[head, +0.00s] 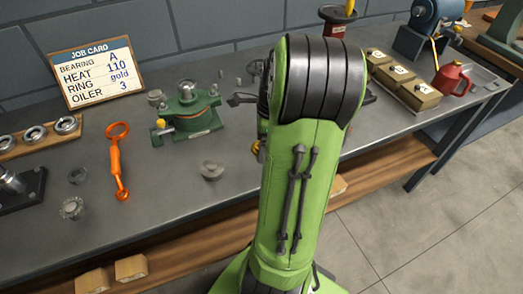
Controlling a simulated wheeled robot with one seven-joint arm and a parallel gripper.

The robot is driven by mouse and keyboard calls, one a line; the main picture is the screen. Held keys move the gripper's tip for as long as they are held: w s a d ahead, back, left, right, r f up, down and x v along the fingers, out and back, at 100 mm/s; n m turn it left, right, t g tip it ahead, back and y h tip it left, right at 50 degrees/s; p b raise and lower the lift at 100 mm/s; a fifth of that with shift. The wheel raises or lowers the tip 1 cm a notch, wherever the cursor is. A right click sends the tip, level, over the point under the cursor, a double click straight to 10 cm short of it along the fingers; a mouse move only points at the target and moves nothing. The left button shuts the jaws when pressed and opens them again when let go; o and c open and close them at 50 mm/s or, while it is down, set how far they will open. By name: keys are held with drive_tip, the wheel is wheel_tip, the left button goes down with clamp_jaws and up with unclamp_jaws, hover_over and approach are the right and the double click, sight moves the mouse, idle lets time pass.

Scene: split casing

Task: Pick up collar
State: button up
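No part is marked as the collar, and I cannot tell which one it is. A short grey round part (212,170) stands on the bench, left of my arm. A small dark ring (77,175) and a toothed grey ring (72,208) lie at the left. A green split casing (188,118) with a grey round part in it stands at the middle back. My green arm rises in front of the bench. My gripper is mostly hidden behind it; dark parts (241,98) stick out at its left. Its fingers and any held thing are not clear.
An orange ring-ended tool (118,162) lies left of the casing. A wooden rack (28,138) holds several rings. A job card (95,65) stands behind. Yellowish boxes (402,80) and a red oiler (453,78) stand at the right. Bare bench lies in front of the casing.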

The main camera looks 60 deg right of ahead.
drive_tip(key=shift+r, duration=0.1)
drive_tip(key=shift+c, duration=0.5)
drive_tip(key=c, duration=1.1)
drive_tip(key=shift+o, duration=0.2)
drive_tip(key=shift+r, duration=0.1)
